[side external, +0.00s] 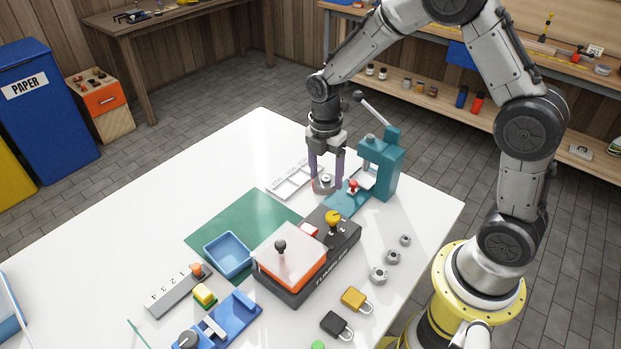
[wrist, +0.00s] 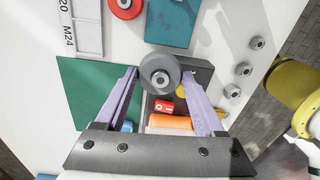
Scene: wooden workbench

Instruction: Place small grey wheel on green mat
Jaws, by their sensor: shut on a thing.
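The small grey wheel (wrist: 160,75), with a dark hub hole, is between the fingertips of my gripper (wrist: 161,74) in the wrist view. My gripper is shut on it. In the side view the gripper (side external: 326,181) points down near the teal press, with the grey wheel (side external: 326,179) partly hidden between its fingers. The green mat (side external: 250,213) lies flat on the white table, to the left of the gripper; it also shows at the left in the wrist view (wrist: 85,90). The wheel is apart from the mat.
A blue tray (side external: 228,254) sits on the mat's near edge. The teal press (side external: 382,165) stands close right of the gripper. A grey-and-orange machine (side external: 290,258) with knobs is beside the mat. A red wheel (wrist: 126,5) and a labelled grey tray (wrist: 88,25) lie nearby.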

